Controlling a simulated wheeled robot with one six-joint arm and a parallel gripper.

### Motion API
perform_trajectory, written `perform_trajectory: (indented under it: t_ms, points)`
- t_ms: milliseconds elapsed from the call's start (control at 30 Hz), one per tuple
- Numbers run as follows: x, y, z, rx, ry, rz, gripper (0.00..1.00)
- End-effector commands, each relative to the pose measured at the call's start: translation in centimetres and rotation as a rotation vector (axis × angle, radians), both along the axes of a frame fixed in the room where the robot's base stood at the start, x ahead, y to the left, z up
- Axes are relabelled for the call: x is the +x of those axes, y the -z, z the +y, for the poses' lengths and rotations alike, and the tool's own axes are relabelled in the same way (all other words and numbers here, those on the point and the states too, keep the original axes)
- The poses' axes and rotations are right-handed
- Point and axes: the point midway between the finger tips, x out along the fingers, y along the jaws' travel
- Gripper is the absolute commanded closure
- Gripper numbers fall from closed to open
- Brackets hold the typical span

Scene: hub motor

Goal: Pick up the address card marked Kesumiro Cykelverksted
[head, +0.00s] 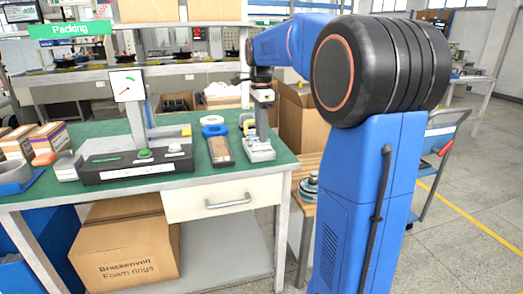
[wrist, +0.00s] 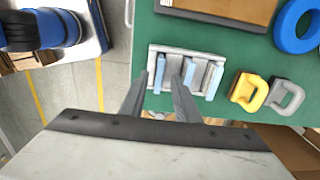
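A pale grey rack (wrist: 153,104) holds several light blue upright cards on the green bench, near its edge. One card (wrist: 160,72) shows between my fingertips in the wrist view, and others (wrist: 213,78) stand to its right. No lettering is readable, so I cannot tell which card is marked Kesumiro Cykelverksted. My gripper (wrist: 159,82) is open over the rack, its fingers apart; contact with a card cannot be made out. In the head view my gripper (head: 262,97) points down above the rack (head: 259,156).
A yellow piece (wrist: 249,92) and a grey piece (wrist: 286,97) sit right of the rack in the wrist view. A brown-topped tray (head: 220,150) and a blue ring (head: 212,120) are near it on the bench. A black fixture (head: 130,168) stands to the left.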

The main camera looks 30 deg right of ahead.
Motion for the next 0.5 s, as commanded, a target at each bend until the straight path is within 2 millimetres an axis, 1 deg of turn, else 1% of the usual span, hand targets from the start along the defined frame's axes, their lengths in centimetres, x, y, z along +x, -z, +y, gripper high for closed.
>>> perform_trajectory:
  t_ms: [100,233,333,500]
  points:
    - [-0.2,1.8,-0.1,0.001,0.000,0.002,0.71]
    - [-0.2,3.3,-0.1,0.001,0.000,0.002,0.71]
    - [-0.1,4.0,-0.1,0.000,0.000,0.001,0.71]
    - [-0.1,4.2,-0.1,0.000,0.000,0.000,0.71]
